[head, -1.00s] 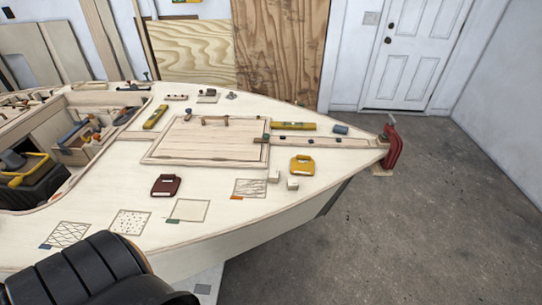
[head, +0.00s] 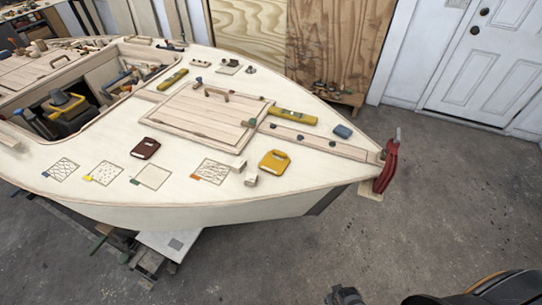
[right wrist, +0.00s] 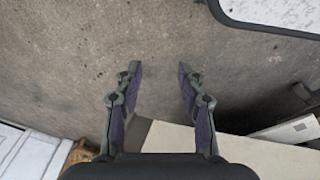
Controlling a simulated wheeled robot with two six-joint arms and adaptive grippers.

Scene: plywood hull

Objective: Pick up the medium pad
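Two flat pads with handle slots lie on the pale boat deck (head: 85,205) in the head view: a dark maroon pad (head: 145,148) and a yellow pad (head: 274,161). No readable label shows which is the medium one. My right gripper (right wrist: 160,72) is open and empty over bare concrete in the right wrist view. Dark parts of my right arm show at the head view's bottom right, well away from both pads. My left gripper is not in view.
Patterned squares with coloured tabs, including a wavy-lined square (head: 214,171), lie along the near deck edge. Small pale blocks (head: 251,180) sit by the yellow pad. A raised hatch (head: 200,120), a yellow level (head: 293,116) and a red clamp (head: 387,165) are nearby.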

